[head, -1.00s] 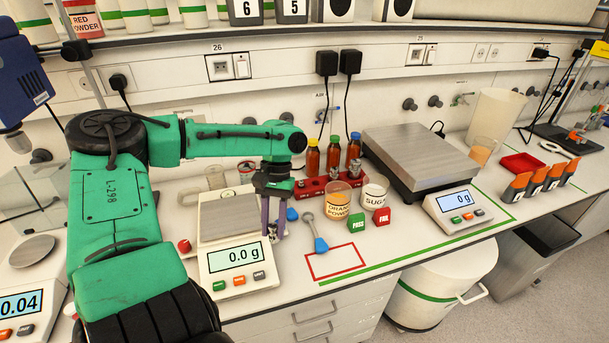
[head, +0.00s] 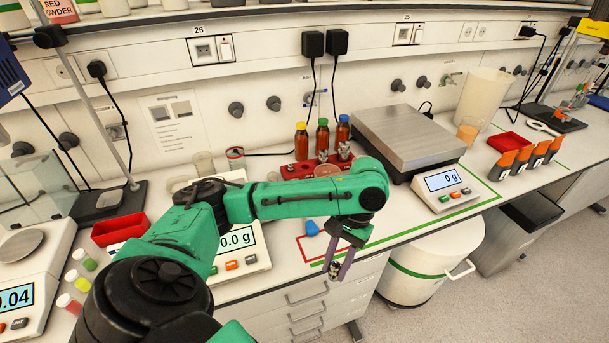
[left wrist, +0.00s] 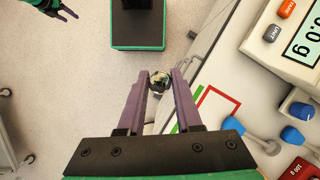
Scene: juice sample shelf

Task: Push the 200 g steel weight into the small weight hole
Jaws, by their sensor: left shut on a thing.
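My left gripper (head: 342,262) is shut on a small shiny steel weight (left wrist: 160,81), which shows between the purple fingertips in the left wrist view. No marking on it can be read. In the head view the gripper hangs near the bench's front edge, in front of the red outlined square. The red weight block (head: 300,169) stands further back on the bench with several steel weights in it; my arm hides part of it. Its corner shows in the left wrist view (left wrist: 302,169). The small hole cannot be made out. My right gripper (left wrist: 66,14) appears open and empty, far off in the left wrist view.
A balance (head: 256,262) reading 0.0 g is left of the gripper. A blue-handled spoon (head: 312,228) lies behind it. Brown bottles (head: 322,138) stand behind the block, with a large scale (head: 412,140) to the right. My arm covers the cups' area.

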